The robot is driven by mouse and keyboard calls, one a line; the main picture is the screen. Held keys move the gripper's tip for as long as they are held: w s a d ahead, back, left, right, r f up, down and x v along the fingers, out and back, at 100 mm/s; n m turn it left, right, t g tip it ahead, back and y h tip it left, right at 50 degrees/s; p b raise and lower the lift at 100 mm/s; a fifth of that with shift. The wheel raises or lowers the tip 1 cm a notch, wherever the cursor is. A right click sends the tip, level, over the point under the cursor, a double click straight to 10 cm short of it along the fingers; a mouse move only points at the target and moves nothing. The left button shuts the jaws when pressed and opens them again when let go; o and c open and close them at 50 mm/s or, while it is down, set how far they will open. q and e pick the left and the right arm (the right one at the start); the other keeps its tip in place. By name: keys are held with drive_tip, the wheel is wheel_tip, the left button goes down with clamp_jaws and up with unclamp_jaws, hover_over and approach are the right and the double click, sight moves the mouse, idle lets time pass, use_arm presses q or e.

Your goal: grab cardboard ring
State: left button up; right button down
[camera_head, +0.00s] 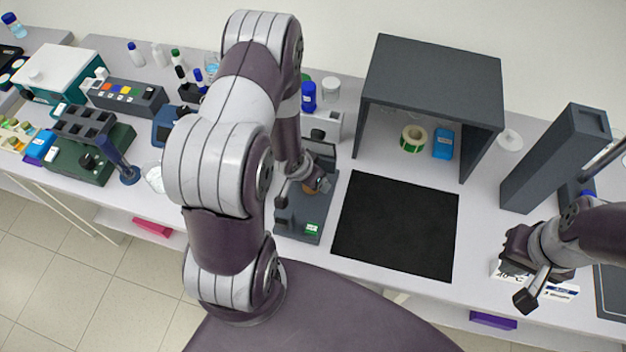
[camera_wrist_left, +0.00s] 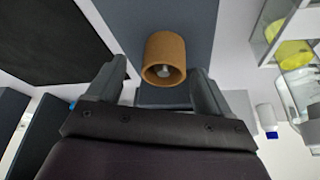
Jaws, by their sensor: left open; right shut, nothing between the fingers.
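The cardboard ring, a short brown tube, shows in the left wrist view (camera_wrist_left: 164,50) with its open end toward the camera and a pale metal peg inside it. In the head view a small part of the ring (camera_head: 323,186) shows beside my left gripper (camera_head: 304,187), at the dark grey stand (camera_head: 290,226). My left gripper is open. In the wrist view its two fingertips (camera_wrist_left: 158,72) lie either side of the ring's near end, with gaps visible. My right gripper (camera_head: 524,283) is shut and empty, over the table's right part, far from the ring.
A black mat (camera_head: 395,226) lies right of the stand. Behind it is a dark open-fronted shelter (camera_head: 437,68) with a green-rimmed roll (camera_head: 412,138) and a blue box (camera_head: 443,143). A white box (camera_head: 556,290) is by my right gripper. Lab devices crowd the left.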

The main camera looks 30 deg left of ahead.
use_arm(q)
drive_tip(key=shift+w+a+f, duration=0.15)
drive_tip(key=shift+w+f, duration=0.1)
drive_tip(key=shift+f, duration=0.4)
drive_tip(key=shift+w+a+f, duration=0.15)
drive_tip(key=shift+w+f, duration=0.1)
drive_tip(key=shift+f, duration=0.35)
drive_tip(key=shift+d+r, duration=0.1)
drive_tip(key=shift+d, duration=0.05)
drive_tip(key=shift+c, duration=1.2)
drive_tip(key=c, duration=0.5)
drive_tip(key=shift+c, duration=1.4)
use_arm(e)
drive_tip(key=shift+a+r, duration=0.25)
